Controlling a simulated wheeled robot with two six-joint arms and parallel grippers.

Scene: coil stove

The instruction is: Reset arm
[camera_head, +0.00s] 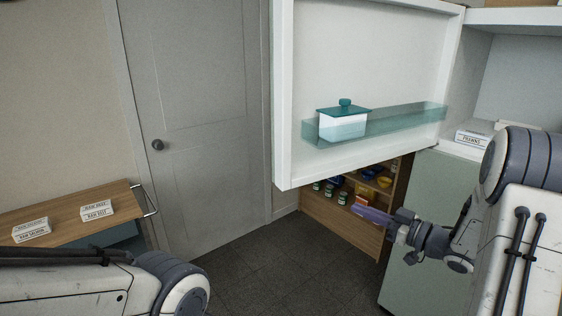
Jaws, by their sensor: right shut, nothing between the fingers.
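My right arm comes in from the right edge. Its gripper (374,216) is shut and empty, with purple fingers pointing left, in front of the low wooden shelf unit and below the open white door. My left arm shows only as a thick link and joint at the bottom left; its gripper is out of view.
An open white door (365,60) carries a teal shelf (400,121) with a lidded container (343,123). Behind it are a wooden shelf unit (335,223) and a green cabinet front (432,185). A wooden cart (70,217) holds white boxes. Dark floor (270,270) is clear.

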